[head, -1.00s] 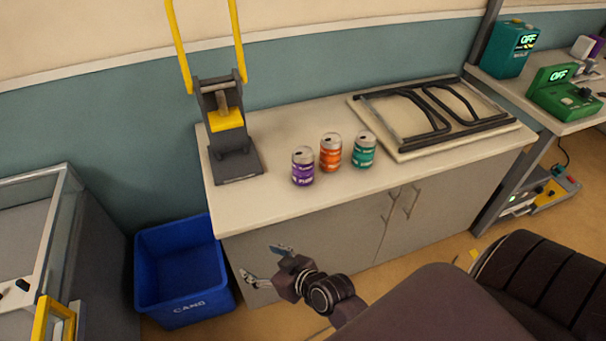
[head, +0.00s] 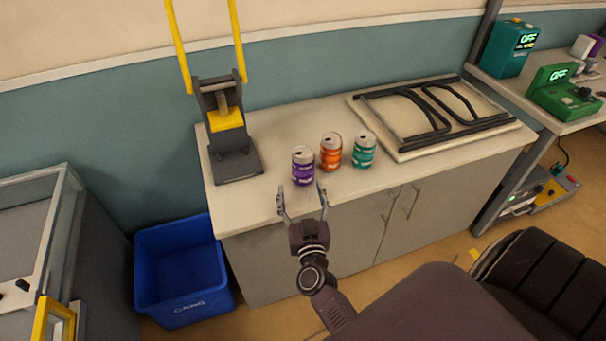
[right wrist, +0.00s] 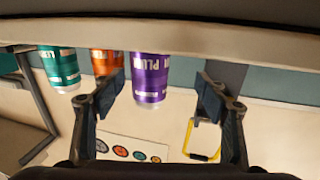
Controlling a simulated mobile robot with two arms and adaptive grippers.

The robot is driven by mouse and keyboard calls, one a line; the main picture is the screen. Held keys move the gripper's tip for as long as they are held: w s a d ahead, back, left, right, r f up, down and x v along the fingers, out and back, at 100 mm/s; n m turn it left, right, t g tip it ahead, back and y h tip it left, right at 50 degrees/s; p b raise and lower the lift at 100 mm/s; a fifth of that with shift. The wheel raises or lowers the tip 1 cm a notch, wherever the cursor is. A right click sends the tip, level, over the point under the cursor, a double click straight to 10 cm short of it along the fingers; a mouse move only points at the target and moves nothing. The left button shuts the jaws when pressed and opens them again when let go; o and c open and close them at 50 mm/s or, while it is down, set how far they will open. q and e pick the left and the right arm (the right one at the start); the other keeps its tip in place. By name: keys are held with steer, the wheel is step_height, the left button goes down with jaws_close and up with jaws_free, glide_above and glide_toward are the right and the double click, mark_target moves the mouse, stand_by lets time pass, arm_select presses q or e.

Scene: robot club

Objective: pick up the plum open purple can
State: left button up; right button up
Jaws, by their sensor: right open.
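The purple can (head: 303,167) stands upright near the front edge of the countertop (head: 380,188), with a dark opening in its top. My right gripper (head: 303,190) is open, its two fingers pointing at the purple can from the front, at the counter's edge. In the right wrist view the purple can (right wrist: 151,78) shows upside down between the open fingers (right wrist: 160,97), with nothing gripped. The label reads "PLUM". My left gripper is not in view.
An orange can (head: 331,152) stands close right of the purple one, then a teal can (head: 364,150). A can crusher (head: 236,165) with yellow handles stands left. A folded frame (head: 430,118) lies at the back right. A blue bin (head: 180,270) is on the floor.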

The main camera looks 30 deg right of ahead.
mark_target(304, 178)
steer(key=shift+d+f+h, duration=0.15)
steer(key=shift+d+h, duration=0.15)
steer(key=shift+d, duration=0.15)
steer(key=b+x, duration=0.1)
steer(key=x, duration=0.2)
steer(key=b+x, duration=0.1)
steer(key=x, duration=0.2)
steer(key=shift+d+b, duration=0.3)
steer(key=shift+d, duration=0.05)
steer(key=shift+w+d, duration=0.25)
steer(key=shift+w, duration=0.3)
steer(key=c, duration=0.9)
